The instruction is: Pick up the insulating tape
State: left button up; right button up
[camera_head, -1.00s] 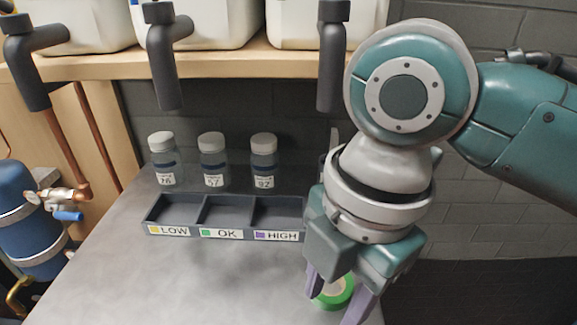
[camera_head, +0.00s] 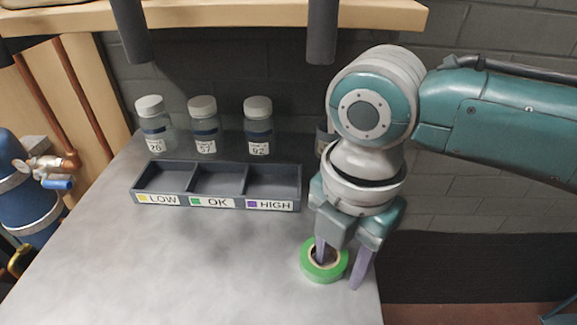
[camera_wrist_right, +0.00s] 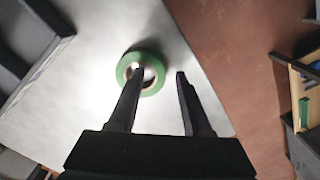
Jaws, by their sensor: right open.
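The insulating tape (camera_head: 311,271) is a green roll with a pale core, lying flat on the grey bench near its right edge. It also shows in the right wrist view (camera_wrist_right: 126,64). My right gripper (camera_head: 338,274) points down at the roll with its purple fingers apart and nothing held. One finger is over or in the roll's hole, and the other is outside the ring on its right side. In the right wrist view the gripper (camera_wrist_right: 160,73) likewise straddles one side of the ring. Whether the fingers touch the tape I cannot tell. My left gripper is not in view.
A dark tray (camera_head: 217,182) with compartments labelled LOW, OK and HIGH sits behind and left of the tape. Three lidded bottles (camera_head: 204,125) stand behind it. The bench (camera_head: 170,270) is clear at the front left. Its right edge is close to the gripper.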

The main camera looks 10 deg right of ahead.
grip_shut()
jog(key=shift+r, duration=0.1)
dwell(0.6)
